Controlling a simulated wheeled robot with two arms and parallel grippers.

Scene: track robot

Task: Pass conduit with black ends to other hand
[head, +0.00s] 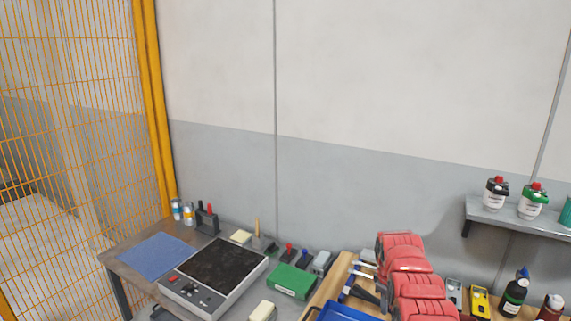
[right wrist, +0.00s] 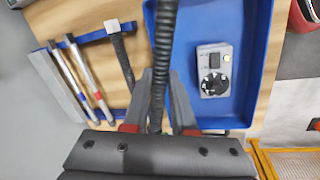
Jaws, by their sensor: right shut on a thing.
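The conduit (right wrist: 163,45) is a black ribbed tube in the right wrist view. It runs from the top edge down between the fingers of my right gripper (right wrist: 160,100), which is shut on it. Its upper end is out of frame, and its lower end is not clearly seen near the gripper body. In the head view my red right arm reaches in at lower right. The conduit cannot be made out there. My left gripper is in neither view.
A blue tray (right wrist: 257,95) holding a grey dial device (right wrist: 213,70) lies under my right gripper, on a wooden top beside a hammer (right wrist: 122,60) and slim tools. Left of it stands a grey bench with a black-topped device (head: 222,266), blue mat (head: 155,256) and green box (head: 291,281). A bottle shelf (head: 480,212) is at right.

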